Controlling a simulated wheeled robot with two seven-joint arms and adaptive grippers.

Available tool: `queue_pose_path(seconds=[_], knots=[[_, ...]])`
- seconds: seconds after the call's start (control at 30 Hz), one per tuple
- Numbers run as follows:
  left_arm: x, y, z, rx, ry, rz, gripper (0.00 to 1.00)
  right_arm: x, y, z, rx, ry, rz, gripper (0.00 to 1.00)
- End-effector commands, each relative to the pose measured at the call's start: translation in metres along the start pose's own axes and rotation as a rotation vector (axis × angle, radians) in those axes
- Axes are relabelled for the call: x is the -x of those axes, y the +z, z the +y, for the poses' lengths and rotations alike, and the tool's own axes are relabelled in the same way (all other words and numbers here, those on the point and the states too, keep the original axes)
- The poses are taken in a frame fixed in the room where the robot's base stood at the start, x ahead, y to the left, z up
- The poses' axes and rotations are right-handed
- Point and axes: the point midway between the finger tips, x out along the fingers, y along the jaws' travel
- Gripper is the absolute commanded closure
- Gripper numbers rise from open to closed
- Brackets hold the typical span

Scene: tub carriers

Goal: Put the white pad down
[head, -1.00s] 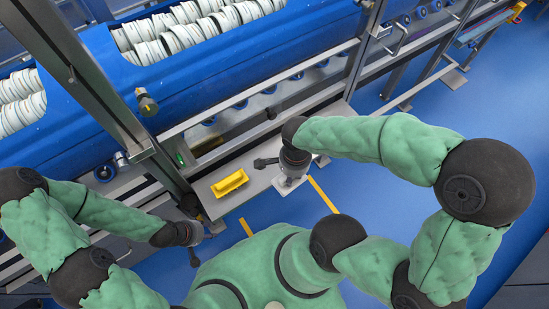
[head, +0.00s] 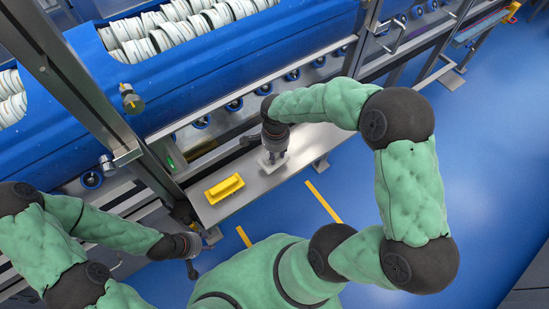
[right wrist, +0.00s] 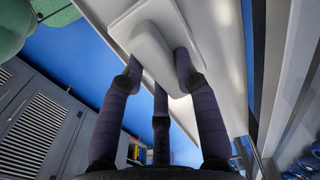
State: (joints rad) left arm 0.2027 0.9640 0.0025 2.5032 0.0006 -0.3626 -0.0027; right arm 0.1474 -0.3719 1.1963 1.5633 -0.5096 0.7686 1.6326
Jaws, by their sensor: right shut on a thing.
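The white pad (head: 275,165) is under my right gripper (head: 271,153), over the grey metal bench (head: 240,205). In the right wrist view, the white pad (right wrist: 128,20) is a flat plate with a raised grip block. The dark fingers of my right gripper (right wrist: 158,72) are shut on that block from both sides. I cannot tell whether the pad touches the bench. My left gripper (head: 192,268) hangs left of the bench's near end, away from the pad. Its fingers are too small and dark to tell whether they are open.
A yellow tray-like piece (head: 224,188) lies on the bench left of the pad. Behind the bench stands a blue machine (head: 215,60) with rows of white rings (head: 180,28). A metal post (head: 90,90) rises at the left. Bare bench lies between the yellow piece and the pad.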

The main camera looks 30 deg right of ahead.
Motion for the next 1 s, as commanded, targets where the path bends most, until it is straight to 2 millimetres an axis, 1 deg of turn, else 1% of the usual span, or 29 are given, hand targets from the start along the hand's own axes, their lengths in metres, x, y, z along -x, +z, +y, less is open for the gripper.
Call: queue_pose_path(seconds=[0.17, 0.23, 0.3, 0.4, 0.63, 0.67, 0.7, 0.73, 1.0], knots=[[-0.004, 0.0, -0.001, 0.0, 0.0, 0.0, 0.6, -0.008, -0.003, -0.006, 0.0, 0.0, 0.0, 0.99], [-0.008, 0.0, -0.003, 0.0, 0.0, 0.0, 0.6, -0.016, -0.004, -0.011, 0.0, 0.001, 0.0, 0.99], [-0.015, -0.001, -0.005, 0.0, 0.0, 0.0, 0.6, -0.027, -0.004, -0.009, -0.001, 0.0, 0.0, 0.99], [-0.021, -0.001, -0.008, 0.0, 0.0, 0.0, 0.6, -0.038, -0.004, -0.009, -0.001, -0.001, 0.0, 0.99], [-0.02, -0.001, -0.007, 0.0, 0.0, 0.0, 0.6, -0.038, -0.004, -0.009, 0.0, -0.001, 0.0, 0.99], [-0.02, -0.001, -0.007, 0.0, 0.0, 0.0, 0.6, -0.038, -0.004, -0.009, 0.0, 0.0, 0.0, 0.6], [-0.02, -0.001, -0.007, 0.0, 0.0, 0.0, 0.6, -0.038, -0.004, -0.009, 0.0, 0.0, 0.0, 0.49], [-0.02, -0.001, -0.007, 0.0, 0.0, 0.0, 0.6, -0.038, -0.004, -0.009, 0.0, 0.0, 0.0, 0.45], [-0.02, -0.001, -0.007, 0.0, 0.0, 0.0, 0.6, -0.038, -0.004, -0.009, 0.0, 0.0, 0.0, 0.45]])
